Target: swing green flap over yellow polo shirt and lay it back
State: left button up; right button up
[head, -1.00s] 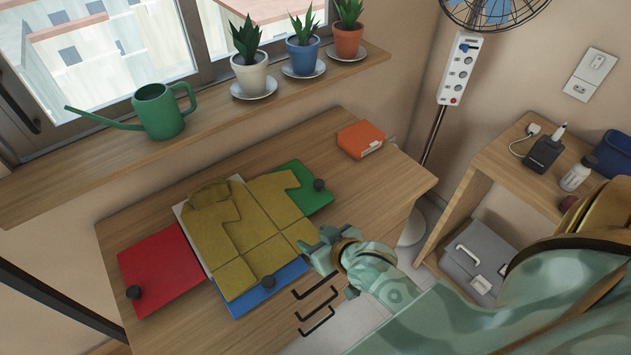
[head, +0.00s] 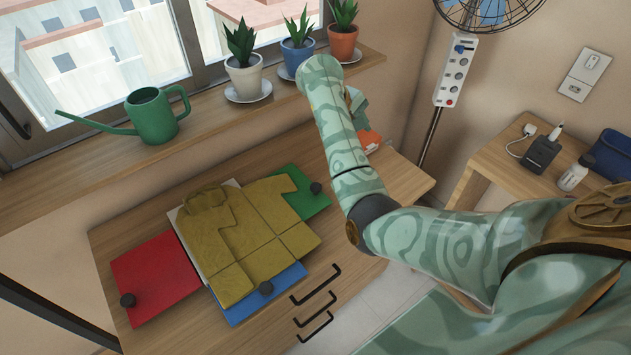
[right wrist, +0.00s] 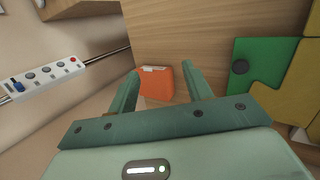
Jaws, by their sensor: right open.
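The yellow polo shirt (head: 230,238) lies spread over a folding board on the wooden dresser. The green flap (head: 306,200) lies flat, folded out on the board's right side, with a dark knob (head: 316,188) at its edge. Part of the shirt lies over it. The green flap (right wrist: 261,57) and its knob (right wrist: 240,67) also show at the right wrist view's right side. My right gripper (right wrist: 160,88) is open and empty, above the dresser's back right, away from the flap. In the head view the arm largely hides it. My left gripper is not in view.
A red flap (head: 155,277) and a blue flap (head: 262,296) lie flat, each with a knob. An orange box (head: 369,141) sits below my right gripper. A sill (head: 200,122) with potted plants and a green watering can (head: 153,116) runs behind.

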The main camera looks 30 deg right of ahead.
aim_at(316, 186)
jog(key=w+a+r+m+t+y, duration=0.1)
jog(key=w+a+m+y, duration=0.3)
jog(key=a+y, duration=0.3)
jog(key=shift+h, duration=0.6)
jog(key=f+b, duration=0.3)
jog(key=f, duration=0.2)
jog(key=a+f+b, duration=0.1)
jog(key=f+b, duration=0.2)
jog(key=f, duration=0.2)
jog(key=f+b, duration=0.3)
jog(key=f, duration=0.3)
jog(key=shift+s+a, duration=0.25)
jog(key=shift+a, duration=0.05)
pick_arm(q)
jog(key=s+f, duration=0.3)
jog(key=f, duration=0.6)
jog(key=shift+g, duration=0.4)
pick_arm(e)
jog(key=shift+r, duration=0.1)
grip_shut()
